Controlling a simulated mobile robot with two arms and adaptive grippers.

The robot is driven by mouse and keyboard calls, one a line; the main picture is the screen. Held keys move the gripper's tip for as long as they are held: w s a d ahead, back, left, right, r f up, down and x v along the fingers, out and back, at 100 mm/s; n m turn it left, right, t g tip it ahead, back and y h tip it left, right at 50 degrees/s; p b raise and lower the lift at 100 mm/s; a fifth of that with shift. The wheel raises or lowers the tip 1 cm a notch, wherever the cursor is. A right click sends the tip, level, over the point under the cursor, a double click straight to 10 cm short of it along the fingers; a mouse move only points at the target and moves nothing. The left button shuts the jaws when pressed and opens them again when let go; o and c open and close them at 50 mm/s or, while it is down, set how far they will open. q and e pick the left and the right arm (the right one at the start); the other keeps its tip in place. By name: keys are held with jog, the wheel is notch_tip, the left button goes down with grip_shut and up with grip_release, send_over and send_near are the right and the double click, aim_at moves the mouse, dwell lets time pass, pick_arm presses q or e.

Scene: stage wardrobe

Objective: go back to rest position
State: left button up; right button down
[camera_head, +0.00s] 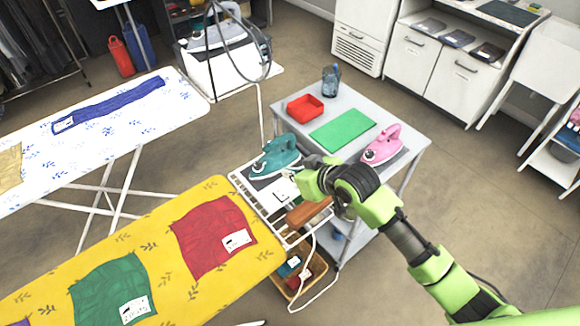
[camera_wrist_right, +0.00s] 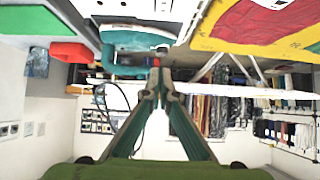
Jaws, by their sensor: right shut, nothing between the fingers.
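My right gripper (camera_head: 290,187) is shut and empty. It reaches in from the lower right, beside a teal iron (camera_head: 275,157) on the white wire rest at the end of the yellow ironing board. In the right wrist view, the two fingertips (camera_wrist_right: 158,84) meet, with the teal iron (camera_wrist_right: 135,38) just beyond them. Whether they touch the iron I cannot tell. My right forearm hides part of the small table's near side. My left gripper is not in view.
The yellow ironing board (camera_head: 150,245) carries red and green cloths. A grey table (camera_head: 345,98) holds a pink iron (camera_head: 382,146), green mat (camera_head: 342,129), red tray (camera_head: 305,107) and bottle (camera_head: 331,80). A basket (camera_head: 292,284) sits below. Open floor (camera_head: 490,190) lies to the right.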

jog(key=s+d+f+m+g+h, duration=0.2)
jog(key=s+d, duration=0.4)
jog(key=s, duration=0.4)
jog(key=s+d+f+m+g+h, duration=0.1)
jog(key=s+d+f+m+h, duration=0.1)
jog(key=s+d, duration=0.6)
jog(key=s+d+f+m+g+h, duration=0.1)
jog(key=s+d+f+g+h, duration=0.2)
jog(key=s, duration=1)
notch_tip(320, 180, down, 30)
jog(key=s+y+b, duration=0.1)
jog(key=s+b, duration=0.1)
jog(key=b, duration=0.1)
jog(key=s+d+f+g+b, duration=0.1)
jog(key=s+d+f, duration=0.2)
jog(key=s+f, duration=1.3)
jog(key=shift+f+b, duration=0.3)
jog(key=shift+f, duration=0.1)
jog(key=shift+d, duration=0.1)
